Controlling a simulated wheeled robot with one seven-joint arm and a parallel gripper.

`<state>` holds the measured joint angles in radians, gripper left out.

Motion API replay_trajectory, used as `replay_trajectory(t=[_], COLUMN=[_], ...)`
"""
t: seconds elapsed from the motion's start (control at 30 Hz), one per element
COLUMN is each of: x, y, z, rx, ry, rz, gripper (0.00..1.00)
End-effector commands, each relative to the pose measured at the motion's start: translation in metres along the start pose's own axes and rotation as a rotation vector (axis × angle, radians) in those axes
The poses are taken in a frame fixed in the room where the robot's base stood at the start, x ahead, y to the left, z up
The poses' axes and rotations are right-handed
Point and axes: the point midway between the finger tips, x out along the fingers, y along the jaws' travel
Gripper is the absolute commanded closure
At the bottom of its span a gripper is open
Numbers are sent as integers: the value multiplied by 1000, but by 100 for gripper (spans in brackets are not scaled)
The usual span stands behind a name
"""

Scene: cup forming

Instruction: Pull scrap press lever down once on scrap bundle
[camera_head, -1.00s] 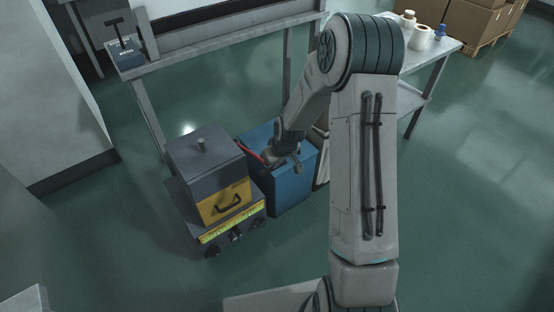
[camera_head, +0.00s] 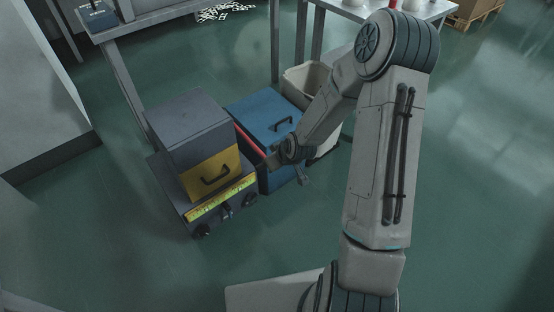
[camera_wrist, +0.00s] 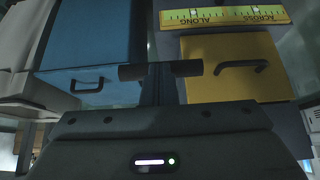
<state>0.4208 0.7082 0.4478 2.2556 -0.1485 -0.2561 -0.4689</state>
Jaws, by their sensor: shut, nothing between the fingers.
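The scrap press (camera_head: 195,130) is a dark grey box with a yellow front panel (camera_head: 212,176) and a black handle. That panel also shows at the right of the wrist view (camera_wrist: 235,72). A red lever (camera_head: 249,140) runs along the press's right side, sloping down toward my gripper (camera_head: 270,165). My gripper is shut at the lever's lower end; I cannot tell whether they touch. In the wrist view a dark crossbar (camera_wrist: 160,70) lies at my fingertips; I cannot tell whether it is a lever grip. No scrap bundle is visible.
A blue box (camera_head: 275,118) with a handle stands close to the right of the press. A pale open bin (camera_head: 305,78) is behind it. A grey table (camera_head: 165,18) stands behind the press. Green floor (camera_head: 130,255) is clear in front.

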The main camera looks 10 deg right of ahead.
Motion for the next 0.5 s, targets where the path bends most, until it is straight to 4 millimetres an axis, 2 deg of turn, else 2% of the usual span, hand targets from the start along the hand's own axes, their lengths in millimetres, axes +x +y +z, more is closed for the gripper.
replay_trajectory(t=[0.03,0.2,0.5], x=[12,30,50], y=[-1,-4,-5], z=[6,16,27], rx=[-4,-9,-10], ry=[2,1,-3], rz=[-1,-5,-7], gripper=[100,100,100])
